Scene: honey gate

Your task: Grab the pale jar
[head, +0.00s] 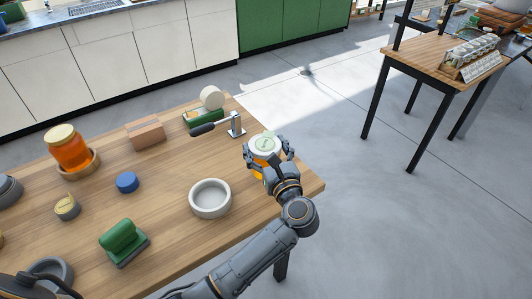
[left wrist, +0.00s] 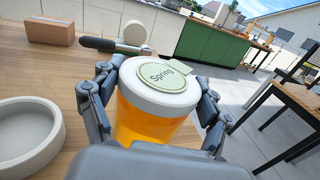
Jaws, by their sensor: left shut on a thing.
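The pale jar (head: 264,144) has a white lid with a pale green round label and yellow-orange contents. It is near the right end of the wooden table. My left gripper (head: 268,160) is shut on it, with a finger on either side. In the left wrist view the jar (left wrist: 155,105) stands upright between the fingers of the gripper (left wrist: 157,110), and the label reads "Spring". Its base is hidden, so I cannot tell whether it touches the table. My right gripper does not show clearly in the head view.
A white round dish (head: 210,198) stands left of the gripper. A black-handled tool on a metal stand (head: 236,126) is just behind the jar. A darker orange jar (head: 67,148), a cardboard-brown block (head: 145,134), a blue lid (head: 127,182) and a green-handled block (head: 123,242) lie further left.

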